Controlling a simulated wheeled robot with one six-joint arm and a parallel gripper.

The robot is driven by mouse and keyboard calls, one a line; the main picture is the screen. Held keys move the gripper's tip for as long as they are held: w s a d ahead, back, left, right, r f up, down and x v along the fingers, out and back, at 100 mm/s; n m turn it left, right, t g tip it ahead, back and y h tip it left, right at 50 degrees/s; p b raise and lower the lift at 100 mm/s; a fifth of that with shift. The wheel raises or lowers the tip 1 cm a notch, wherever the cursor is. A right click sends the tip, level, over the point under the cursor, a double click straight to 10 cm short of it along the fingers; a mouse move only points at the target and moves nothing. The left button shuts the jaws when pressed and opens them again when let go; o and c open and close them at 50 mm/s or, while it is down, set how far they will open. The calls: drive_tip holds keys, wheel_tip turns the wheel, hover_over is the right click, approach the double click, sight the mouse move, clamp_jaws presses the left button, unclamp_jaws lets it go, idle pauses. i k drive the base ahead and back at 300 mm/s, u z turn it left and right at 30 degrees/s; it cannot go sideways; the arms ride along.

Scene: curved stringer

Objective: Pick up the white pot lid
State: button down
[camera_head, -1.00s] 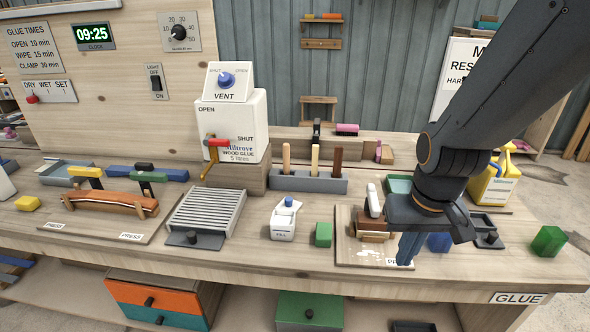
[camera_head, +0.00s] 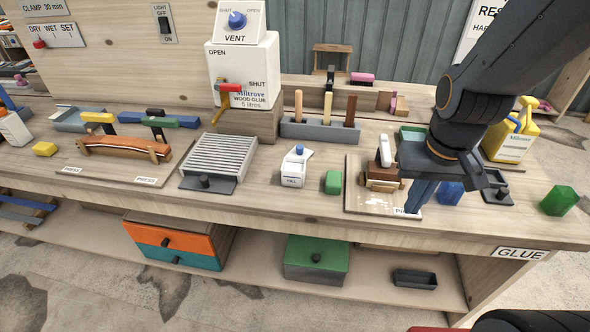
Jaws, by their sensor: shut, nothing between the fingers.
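A small white pot (camera_head: 292,173) with a dark label stands on the bench near the middle. A white lid (camera_head: 303,153) with a blue knob (camera_head: 299,149) appears to sit on its top; whether it lies flat or ajar is too small to tell. My gripper (camera_head: 413,210) points down with blue fingers together and empty. It is over the pressing board at the right, well to the right of the pot and apart from it. My wrist hides part of the board.
A green block (camera_head: 333,182) stands just right of the pot, and a grey slatted rack (camera_head: 219,155) is to its left. A grey holder (camera_head: 320,130) with upright handles is behind. The pressing board (camera_head: 360,203) carries a brown clamped piece. Bench space in front of the pot is clear.

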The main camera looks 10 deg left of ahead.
sight(299, 150)
drive_tip(key=z, duration=2.45)
drive_tip(key=k, duration=1.6)
drive_tip(key=u, duration=2)
drive_tip(key=i, duration=1)
drive_tip(key=z, duration=0.05)
